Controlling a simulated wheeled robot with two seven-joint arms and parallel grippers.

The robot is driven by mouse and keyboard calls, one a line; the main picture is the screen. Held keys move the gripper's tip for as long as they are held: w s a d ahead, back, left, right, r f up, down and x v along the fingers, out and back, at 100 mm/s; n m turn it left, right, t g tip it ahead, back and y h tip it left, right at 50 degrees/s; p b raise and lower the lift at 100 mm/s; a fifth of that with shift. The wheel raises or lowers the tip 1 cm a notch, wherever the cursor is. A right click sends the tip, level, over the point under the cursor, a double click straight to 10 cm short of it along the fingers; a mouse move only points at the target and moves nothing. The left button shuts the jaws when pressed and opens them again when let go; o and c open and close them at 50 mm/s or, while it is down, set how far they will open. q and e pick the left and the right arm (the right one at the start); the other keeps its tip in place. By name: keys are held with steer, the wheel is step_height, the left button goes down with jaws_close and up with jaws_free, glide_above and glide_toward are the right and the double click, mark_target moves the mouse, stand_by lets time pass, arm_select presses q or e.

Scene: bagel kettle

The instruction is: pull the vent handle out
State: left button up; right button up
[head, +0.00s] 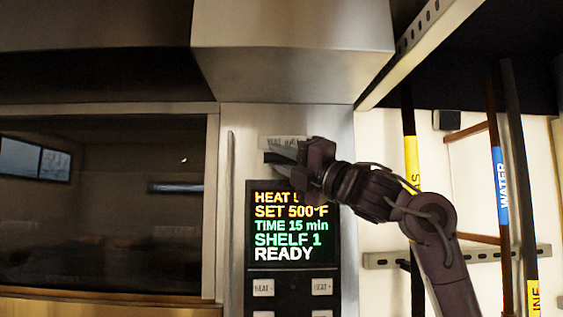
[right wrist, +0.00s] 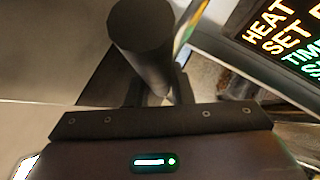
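The vent handle is a dark bar (head: 274,158) on the steel oven panel, just under a small label plate (head: 283,142) whose lettering is partly covered. My right gripper (head: 281,161) reaches it from the right, with one finger above and one below it. In the right wrist view a thick black cylinder (right wrist: 142,32), apparently the handle, stands at the fingers (right wrist: 157,92). The fingers are apart around it; whether they press on it I cannot tell. My left gripper is not in view.
A lit display (head: 292,225) reading READY sits just below the gripper, with buttons (head: 263,287) beneath. A dark oven window (head: 100,200) is at the left. A steel hood (head: 290,50) overhangs above. Pipes, one labelled WATER (head: 500,185), and a wall rail (head: 480,255) are at the right.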

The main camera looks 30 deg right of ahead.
steer(key=o, duration=0.4)
steer(key=shift+s+a, duration=0.1)
steer(key=shift+s, duration=0.1)
steer(key=shift+s+f, duration=0.1)
steer(key=shift+f, duration=0.1)
steer(key=b+v, duration=0.4)
steer(key=v, duration=0.3)
steer(key=shift+s+b, duration=0.2)
steer(key=shift+b, duration=0.15)
